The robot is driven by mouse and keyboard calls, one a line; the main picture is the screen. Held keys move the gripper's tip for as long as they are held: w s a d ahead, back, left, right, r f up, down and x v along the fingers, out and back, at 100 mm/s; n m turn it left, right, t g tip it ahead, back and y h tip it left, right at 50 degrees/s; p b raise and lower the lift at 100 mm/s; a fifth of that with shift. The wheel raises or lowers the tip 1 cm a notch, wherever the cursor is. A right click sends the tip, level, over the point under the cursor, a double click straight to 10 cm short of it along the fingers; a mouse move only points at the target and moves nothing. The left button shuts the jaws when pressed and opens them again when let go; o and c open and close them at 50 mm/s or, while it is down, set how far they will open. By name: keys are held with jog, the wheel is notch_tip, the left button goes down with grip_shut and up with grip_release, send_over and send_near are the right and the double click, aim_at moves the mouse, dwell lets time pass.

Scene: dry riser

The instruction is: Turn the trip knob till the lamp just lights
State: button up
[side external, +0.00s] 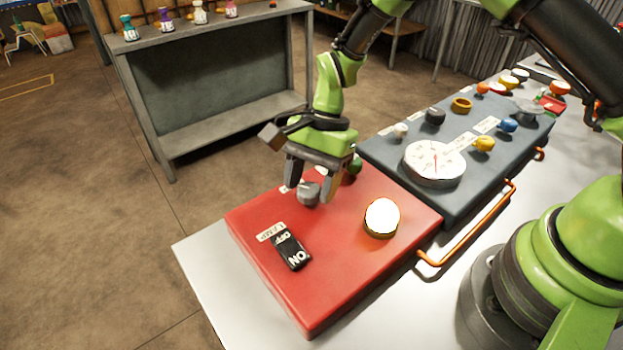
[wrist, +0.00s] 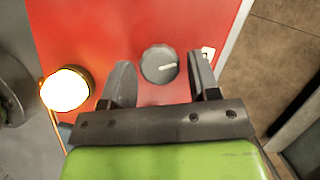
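My gripper (wrist: 160,75) is open, with one finger on either side of the knob and a visible gap on both sides. In the side view my gripper (side external: 311,188) is low over the knob, pointing down, and partly hides it. The round lamp (side external: 382,217) on the red box glows bright white; it is also bright in the wrist view (wrist: 65,90).
A black OFF/ON rocker switch (side external: 291,248) is on the red box's near left. A blue-grey panel (side external: 395,160) with a round dial (side external: 435,163) and several coloured knobs stands behind. An orange handle (side external: 470,238) runs along its edge. A grey shelf (side external: 225,130) stands beyond the table.

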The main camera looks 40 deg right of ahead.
jog(key=shift+o, duration=0.5)
jog(key=v, duration=1)
jog(key=s+d+r+n+t+h, duration=0.1)
jog(key=s+d+r+n+t, duration=0.1)
jog(key=s+r, duration=0.3)
jog(key=s+d+r+n+t, duration=0.1)
jog(key=s+r+n+t, duration=0.1)
jog(key=r, duration=0.5)
jog(key=s+d+r+n+t, duration=0.1)
jog(key=s+n+t, duration=0.1)
jog(key=s, duration=0.4)
jog(key=s+d+r+n+t+h, duration=0.1)
jog(key=s+d+r+n+t, duration=0.1)
jog(key=s, duration=0.4)
jog(key=shift+s+d+r+n+t, duration=0.25)
jog(key=shift+n+t, duration=0.15)
jog(key=shift+n, duration=0.5)
